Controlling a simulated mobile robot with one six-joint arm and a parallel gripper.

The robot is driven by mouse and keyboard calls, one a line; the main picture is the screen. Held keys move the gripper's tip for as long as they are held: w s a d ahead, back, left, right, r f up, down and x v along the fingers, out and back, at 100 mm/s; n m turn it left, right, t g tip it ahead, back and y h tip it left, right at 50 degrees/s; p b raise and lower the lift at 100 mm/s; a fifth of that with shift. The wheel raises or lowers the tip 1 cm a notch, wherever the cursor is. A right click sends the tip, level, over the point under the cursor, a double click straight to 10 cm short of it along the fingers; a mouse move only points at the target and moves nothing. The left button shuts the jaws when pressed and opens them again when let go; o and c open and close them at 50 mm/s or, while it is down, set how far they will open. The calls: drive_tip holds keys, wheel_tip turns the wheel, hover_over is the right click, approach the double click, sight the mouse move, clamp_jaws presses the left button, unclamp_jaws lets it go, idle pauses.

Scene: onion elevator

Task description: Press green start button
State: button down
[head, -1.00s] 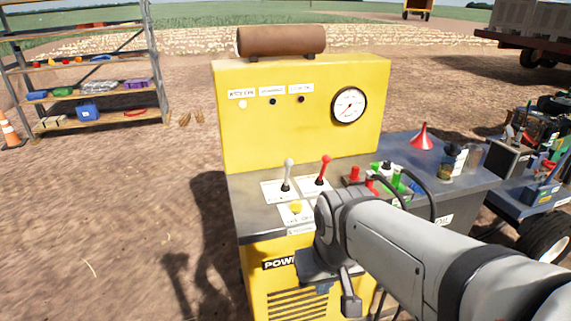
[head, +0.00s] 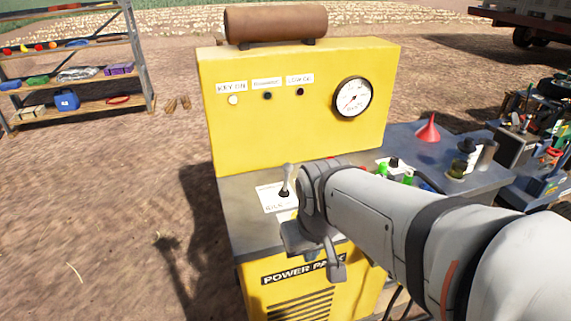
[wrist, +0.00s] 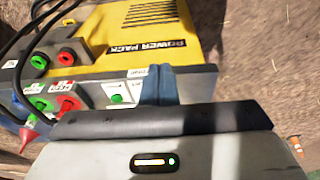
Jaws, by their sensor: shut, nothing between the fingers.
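In the wrist view, a small green button (wrist: 116,98) sits on a white plate on the yellow power pack (wrist: 165,22), which appears upside down there. My gripper (wrist: 158,72) is shut and empty; its dark blue fingers are over the panel edge, just right of the button in that view. I cannot tell whether they touch the panel, but they appear apart from the button. In the head view, my arm covers this part of the power pack (head: 290,110), and the button is hidden.
A grey-knobbed lever (head: 286,182) stands left of my wrist. Red and green hose couplings (wrist: 67,57) with black hoses lie left of the button in the wrist view. A red funnel (head: 428,130) and bottles stand at the right. A shelf (head: 75,60) stands far left.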

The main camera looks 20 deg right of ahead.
drive_tip(key=w+d+r+n+t+h+p, duration=0.1)
drive_tip(key=w+d+n+t+p, duration=0.2)
drive_tip(key=w+d, duration=0.6)
drive_tip(key=w+d+r+n+t+h+p, duration=0.1)
drive_tip(key=w+d+n+t+p, duration=0.15)
drive_tip(key=w+d+p, duration=0.65)
drive_tip(key=w+a+f+n+y, duration=0.2)
drive_tip(key=w+f+n+y, duration=0.2)
drive_tip(key=w+f+n, duration=0.1)
drive_tip(key=shift+w+n+t+y, duration=0.3)
drive_tip(key=shift+w+n+t, duration=0.05)
drive_tip(key=shift+w+n, duration=0.2)
drive_tip(key=shift+f, duration=0.1)
wheel_tip(320, 180, down, 7)
drive_tip(key=b, duration=0.7)
drive_tip(key=shift+f, duration=0.2)
drive_tip(key=shift+f+b, duration=0.5)
drive_tip(key=shift+f, duration=0.15)
